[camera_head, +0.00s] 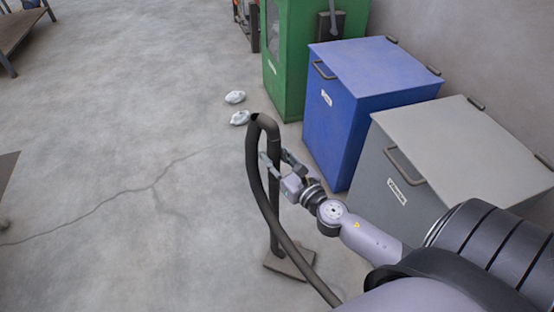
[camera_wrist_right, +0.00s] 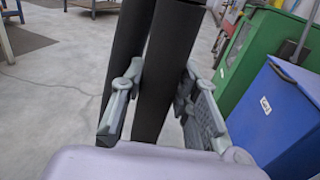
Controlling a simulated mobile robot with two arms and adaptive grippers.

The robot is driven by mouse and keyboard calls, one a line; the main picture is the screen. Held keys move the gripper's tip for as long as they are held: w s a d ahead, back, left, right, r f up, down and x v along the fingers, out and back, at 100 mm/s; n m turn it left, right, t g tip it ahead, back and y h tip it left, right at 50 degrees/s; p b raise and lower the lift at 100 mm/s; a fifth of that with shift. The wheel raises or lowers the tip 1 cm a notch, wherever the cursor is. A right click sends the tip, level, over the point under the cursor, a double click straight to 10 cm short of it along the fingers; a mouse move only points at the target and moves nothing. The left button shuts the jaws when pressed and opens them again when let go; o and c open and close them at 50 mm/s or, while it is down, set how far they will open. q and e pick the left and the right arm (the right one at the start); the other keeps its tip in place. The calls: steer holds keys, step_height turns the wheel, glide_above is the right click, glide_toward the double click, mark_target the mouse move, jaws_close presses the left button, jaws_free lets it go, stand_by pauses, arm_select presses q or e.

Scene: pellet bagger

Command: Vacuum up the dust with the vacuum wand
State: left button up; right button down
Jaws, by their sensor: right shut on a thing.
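The dark vacuum wand (camera_head: 274,205) stands about upright on the floor, with a flat brownish floor head (camera_head: 289,264) at its foot. A thick dark hose (camera_head: 256,185) bends over from its top and runs down toward the bottom of the head view. My right gripper (camera_head: 275,160) is shut on the upper part of the wand. In the right wrist view the wand (camera_wrist_right: 170,65) passes between the two fingers, with the hose (camera_wrist_right: 128,55) to its left. Two small whitish lumps, apparently the dust (camera_head: 235,97) (camera_head: 240,118), lie on the floor beyond the wand. My left gripper is not in view.
A grey bin (camera_head: 385,180), a blue bin (camera_head: 334,130) and a green cabinet (camera_head: 291,60) line the wall on the right. A bench (camera_head: 20,27) stands at the far left. The cracked concrete floor (camera_head: 120,140) left of the wand is clear.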

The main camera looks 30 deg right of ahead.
steer(key=shift+w+d+r, duration=0.15)
steer(key=shift+w+d, duration=0.05)
steer(key=shift+w, duration=0.45)
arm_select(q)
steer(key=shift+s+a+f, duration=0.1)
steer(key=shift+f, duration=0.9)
arm_select(e)
steer(key=w+d, duration=0.2)
steer(key=w, duration=0.7)
steer(key=shift+w+d, duration=0.25)
steer(key=shift+d, duration=0.1)
